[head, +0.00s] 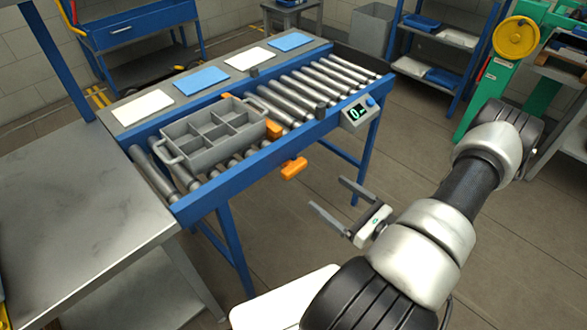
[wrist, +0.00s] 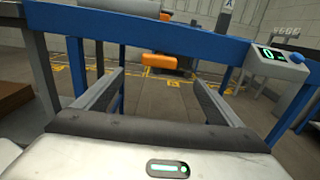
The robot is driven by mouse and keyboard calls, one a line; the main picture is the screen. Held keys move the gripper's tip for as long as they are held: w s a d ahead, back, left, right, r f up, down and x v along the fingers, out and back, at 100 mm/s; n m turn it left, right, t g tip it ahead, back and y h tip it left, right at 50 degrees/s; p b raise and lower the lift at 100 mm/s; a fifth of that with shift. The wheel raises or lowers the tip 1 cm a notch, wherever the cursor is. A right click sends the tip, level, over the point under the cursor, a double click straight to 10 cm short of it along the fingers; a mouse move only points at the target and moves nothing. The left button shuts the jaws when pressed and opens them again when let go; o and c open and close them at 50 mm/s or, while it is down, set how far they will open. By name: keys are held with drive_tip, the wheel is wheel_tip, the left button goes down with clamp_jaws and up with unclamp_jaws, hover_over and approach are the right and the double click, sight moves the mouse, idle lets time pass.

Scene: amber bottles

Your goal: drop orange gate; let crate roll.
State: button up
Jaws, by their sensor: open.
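The grey divided crate (head: 213,137) sits on the roller conveyor (head: 290,95), toward its left end. Its compartments look empty. An orange block (head: 273,130) stands at the crate's right end, and another orange piece shows at its far corner. An orange handle (head: 293,168) sticks out from the conveyor's near blue rail; it also shows in the wrist view (wrist: 159,60), ahead between my fingers. My gripper (head: 333,202) is open and empty, off the near side of the conveyor and apart from the handle. In the wrist view both fingers (wrist: 163,92) are spread wide.
A display box (head: 357,113) with a blue knob is on the near rail, right of the handle. Small blue and white panels lie along the far ledge. A grey metal table (head: 75,215) adjoins the left end. The rollers right of the crate are bare.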

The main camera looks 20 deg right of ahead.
sight(298, 170)
drive_tip(key=b+x, duration=0.1)
drive_tip(key=x, duration=1.4)
drive_tip(key=shift+w+a, duration=0.15)
drive_tip(key=shift+w, duration=0.1)
